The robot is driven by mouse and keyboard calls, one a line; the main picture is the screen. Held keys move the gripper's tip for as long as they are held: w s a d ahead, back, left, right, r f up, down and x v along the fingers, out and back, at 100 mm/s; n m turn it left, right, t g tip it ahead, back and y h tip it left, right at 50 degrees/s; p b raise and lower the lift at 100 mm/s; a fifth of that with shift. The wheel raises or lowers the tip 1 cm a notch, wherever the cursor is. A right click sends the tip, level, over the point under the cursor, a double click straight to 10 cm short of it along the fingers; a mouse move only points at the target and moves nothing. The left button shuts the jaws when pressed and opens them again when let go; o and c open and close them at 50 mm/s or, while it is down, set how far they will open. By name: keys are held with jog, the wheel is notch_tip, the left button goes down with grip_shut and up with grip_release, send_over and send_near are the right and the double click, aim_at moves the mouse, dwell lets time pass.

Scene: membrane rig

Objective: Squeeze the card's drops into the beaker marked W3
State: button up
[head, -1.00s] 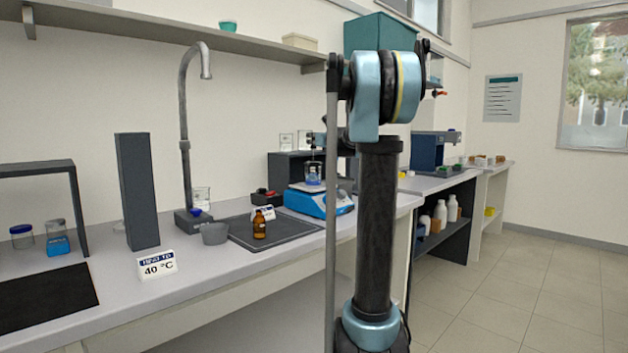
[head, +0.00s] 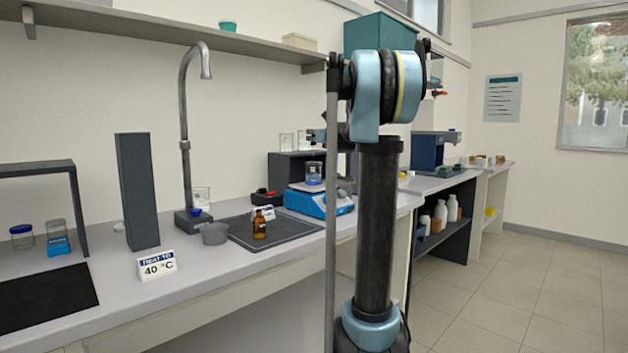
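A glass beaker (head: 314,172) with blue liquid stands on the blue bench device (head: 318,200); I cannot read any W3 mark on it.
A grey cup (head: 215,234) and a tall tap (head: 186,140) stand left of the dark mat (head: 290,238). More glass beakers (head: 287,141) stand on a dark stand behind the device. Lidded jars (head: 22,236) are at the far left.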

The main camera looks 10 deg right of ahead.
jog(key=shift+r, duration=3.3)
